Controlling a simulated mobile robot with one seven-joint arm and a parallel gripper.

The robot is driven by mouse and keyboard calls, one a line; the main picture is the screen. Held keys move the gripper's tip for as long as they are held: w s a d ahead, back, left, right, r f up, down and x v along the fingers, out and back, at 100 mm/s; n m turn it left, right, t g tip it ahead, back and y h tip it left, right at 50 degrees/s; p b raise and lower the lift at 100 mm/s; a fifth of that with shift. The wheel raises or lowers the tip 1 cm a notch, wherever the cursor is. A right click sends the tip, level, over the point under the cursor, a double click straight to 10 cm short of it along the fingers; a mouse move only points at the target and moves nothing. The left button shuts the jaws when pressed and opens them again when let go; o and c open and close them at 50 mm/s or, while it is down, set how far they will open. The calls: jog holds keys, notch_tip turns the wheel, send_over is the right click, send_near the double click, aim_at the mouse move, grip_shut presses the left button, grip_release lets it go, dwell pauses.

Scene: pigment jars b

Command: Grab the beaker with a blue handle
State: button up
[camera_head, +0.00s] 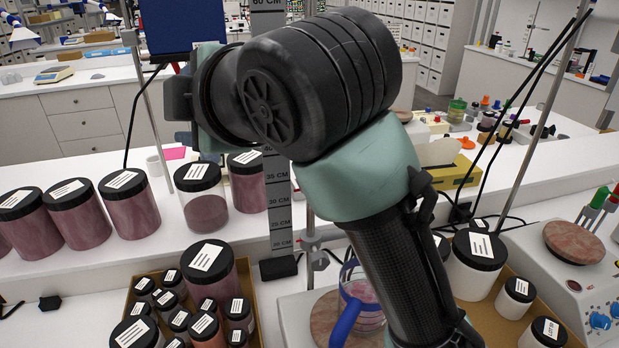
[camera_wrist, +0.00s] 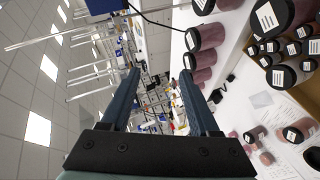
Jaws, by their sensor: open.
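The beaker (camera_head: 371,318) is clear glass with a blue handle (camera_head: 345,322) and pinkish contents. It stands low in the middle of the head view, on or over a round reddish-brown plate. My forearm hides part of its right side. My gripper (camera_wrist: 160,82) shows in the wrist view with its two dark fingers apart and nothing between them. It points away from the beaker, which does not show in the wrist view. In the head view my arm rises past the beaker to the upper left, and its fingers cannot be made out.
A box (camera_head: 259,318) of black-lidded jars stands left of the beaker. Large pigment jars (camera_head: 131,210) line the shelf behind. A ruler stand (camera_head: 279,205) rises behind the beaker. White jars (camera_head: 474,278) stand at right, near a stirrer plate (camera_head: 574,242) and thin rods with cables.

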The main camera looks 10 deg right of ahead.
jog(key=s+d+f+n+g+h, duration=0.35)
jog(key=d+f+g, duration=0.25)
jog(key=d+f, duration=0.4)
jog(key=n+g+h, duration=0.1)
jog(key=n+g, duration=0.3)
jog(key=g, duration=0.1)
send_near(355, 304)
jog(key=shift+m, duration=0.25)
jog(key=x, duration=0.5)
jog(key=shift+s, duration=0.25)
jog(key=shift+p+x, duration=0.7)
jog(key=shift+x, duration=2.4)
jog(key=shift+w, duration=0.15)
jog(key=shift+c, duration=0.4)
grip_shut()
jog(key=shift+r, duration=0.15)
